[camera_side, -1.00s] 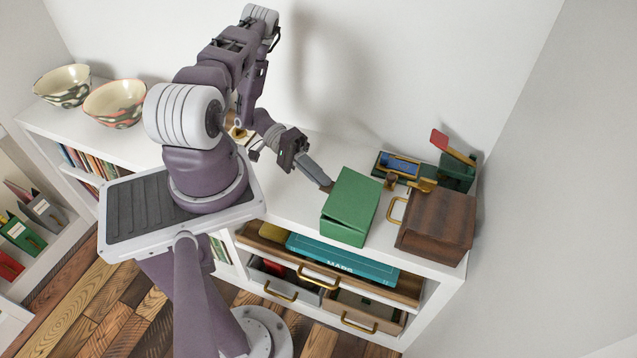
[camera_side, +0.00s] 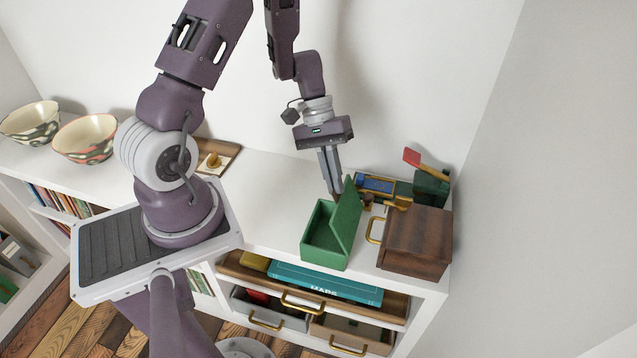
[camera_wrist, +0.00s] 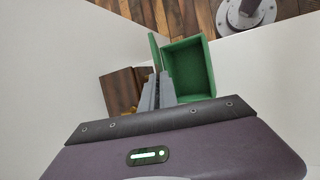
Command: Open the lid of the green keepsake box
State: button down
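The green keepsake box (camera_side: 323,252) stands near the front of the white shelf top. Its green lid (camera_side: 347,218) is raised, standing steeply on the box's right side, and the inside shows empty. In the wrist view the open box (camera_wrist: 190,70) lies just right of the fingers, with the lid (camera_wrist: 154,52) as a narrow upright panel. My gripper (camera_side: 333,190) points down at the lid's back end; its fingers look close together in the wrist view (camera_wrist: 157,76). I see nothing clearly held between them. Whether the fingertips touch the lid is hard to tell.
A dark wooden box (camera_side: 416,242) with a brass handle stands close right of the lid. Behind are a blue tray (camera_side: 378,184) and a dark green container (camera_side: 431,186) with a red-ended item. Shelf top left of the box is clear; two bowls (camera_side: 85,138) stand far left.

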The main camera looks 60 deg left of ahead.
jog(key=w+d+r+g+y, duration=0.1)
jog(key=w+d+g+y, duration=0.1)
jog(key=w+d, duration=0.3)
jog(key=shift+n+g+y, duration=0.3)
jog(key=shift+n+y, duration=0.1)
jog(key=shift+s, duration=0.1)
dwell(0.8)
jog(key=c, duration=1.6)
grip_release()
jog(key=shift+c, duration=0.2)
jog(key=v, duration=0.5)
jog(key=shift+a+r, duration=0.2)
jog(key=shift+r, duration=0.15)
